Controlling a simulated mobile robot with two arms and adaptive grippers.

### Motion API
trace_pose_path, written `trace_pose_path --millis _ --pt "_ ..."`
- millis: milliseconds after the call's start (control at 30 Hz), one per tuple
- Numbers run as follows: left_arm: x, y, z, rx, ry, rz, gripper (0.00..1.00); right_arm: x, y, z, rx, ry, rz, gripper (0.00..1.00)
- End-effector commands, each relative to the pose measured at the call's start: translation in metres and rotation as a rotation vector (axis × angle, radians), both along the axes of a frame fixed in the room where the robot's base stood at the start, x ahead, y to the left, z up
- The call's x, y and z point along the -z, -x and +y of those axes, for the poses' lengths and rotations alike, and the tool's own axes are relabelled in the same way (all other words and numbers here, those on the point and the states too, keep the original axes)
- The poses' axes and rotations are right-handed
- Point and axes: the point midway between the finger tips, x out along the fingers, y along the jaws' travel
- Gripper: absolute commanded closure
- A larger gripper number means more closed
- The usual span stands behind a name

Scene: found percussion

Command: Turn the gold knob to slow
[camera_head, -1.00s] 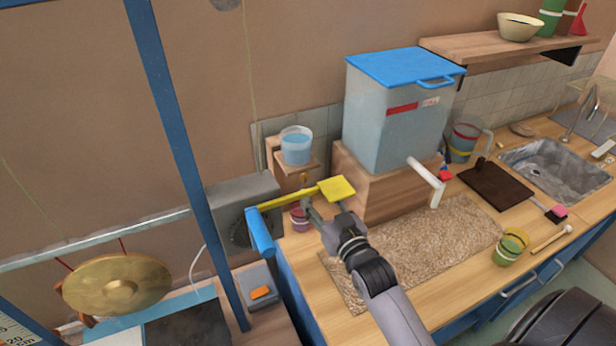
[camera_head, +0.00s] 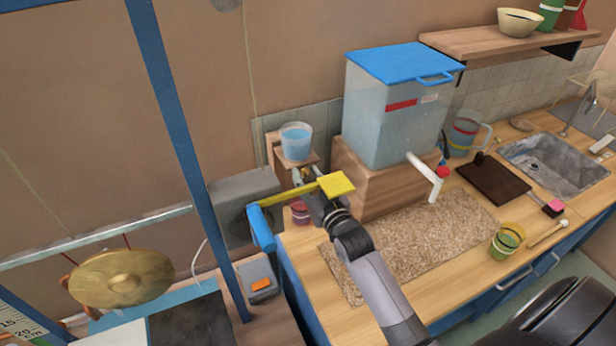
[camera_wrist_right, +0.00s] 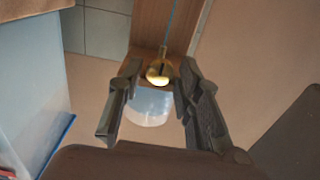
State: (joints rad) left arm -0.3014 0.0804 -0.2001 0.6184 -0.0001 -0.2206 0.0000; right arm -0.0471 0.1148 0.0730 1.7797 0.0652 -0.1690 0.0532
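The gold knob (camera_wrist_right: 159,73) shows in the right wrist view, on a wooden upright, with a thin stem or cord above it. My right gripper (camera_wrist_right: 160,66) is open, with one finger on each side of the knob; whether either finger touches it I cannot tell. In the head view my right gripper (camera_head: 308,179) is at the small wooden stand, below the cup of blue water, and the knob is mostly hidden there. No slow marking is readable. My left gripper is not in view.
A lidded tank (camera_head: 395,115) stands to the right. A gong (camera_head: 122,278) hangs at left.

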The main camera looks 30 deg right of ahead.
Motion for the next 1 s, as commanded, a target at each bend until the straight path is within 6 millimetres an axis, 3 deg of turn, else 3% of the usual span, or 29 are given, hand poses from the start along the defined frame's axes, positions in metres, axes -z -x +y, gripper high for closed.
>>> trace_pose_path --millis 433,767,1000 --pt "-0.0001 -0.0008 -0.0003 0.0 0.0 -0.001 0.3 0.0001 0.0002 0.0001 0.0 0.0 0.0 1.0" --pt "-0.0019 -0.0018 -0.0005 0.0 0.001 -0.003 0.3 -0.0002 0.0002 0.0003 0.0 -0.032 -0.001 1.0" --pt "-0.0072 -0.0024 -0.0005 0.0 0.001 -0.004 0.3 -0.0007 0.0001 -0.0001 0.001 -0.155 -0.008 1.0"
